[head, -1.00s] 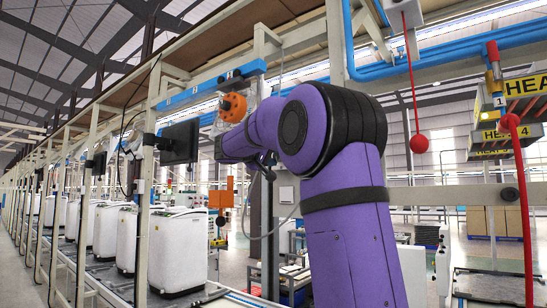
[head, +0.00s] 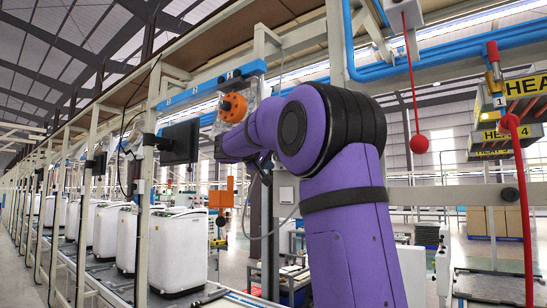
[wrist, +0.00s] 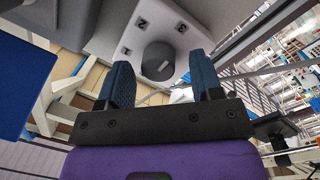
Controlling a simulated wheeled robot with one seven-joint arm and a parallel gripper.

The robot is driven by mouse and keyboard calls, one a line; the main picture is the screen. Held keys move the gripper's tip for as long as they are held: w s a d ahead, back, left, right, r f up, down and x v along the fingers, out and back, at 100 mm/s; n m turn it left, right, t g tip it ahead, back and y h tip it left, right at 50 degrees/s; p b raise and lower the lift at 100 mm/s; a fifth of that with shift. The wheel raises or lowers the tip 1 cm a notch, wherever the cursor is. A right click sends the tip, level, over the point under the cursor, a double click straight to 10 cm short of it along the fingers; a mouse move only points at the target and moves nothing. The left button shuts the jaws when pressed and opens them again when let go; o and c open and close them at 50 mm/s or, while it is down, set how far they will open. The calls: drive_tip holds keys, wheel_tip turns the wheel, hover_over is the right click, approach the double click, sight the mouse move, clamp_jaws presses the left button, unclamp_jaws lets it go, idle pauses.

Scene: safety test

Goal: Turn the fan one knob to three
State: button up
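In the head view, an orange round part (head: 233,107) hangs under a blue rail (head: 212,83) with small numbered labels. My purple arm reaches toward it; my fingers are hidden there. Which number the knob points to is not readable.
White washing machines (head: 179,250) line the conveyor at left. A black monitor (head: 180,142) hangs from the frame. Red balls (head: 420,144) hang on cords at right, near yellow HEAT signs (head: 495,137). Frame posts stand close around my arm.

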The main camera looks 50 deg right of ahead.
drive_tip(key=a, duration=1)
drive_tip(key=shift+a, duration=0.4)
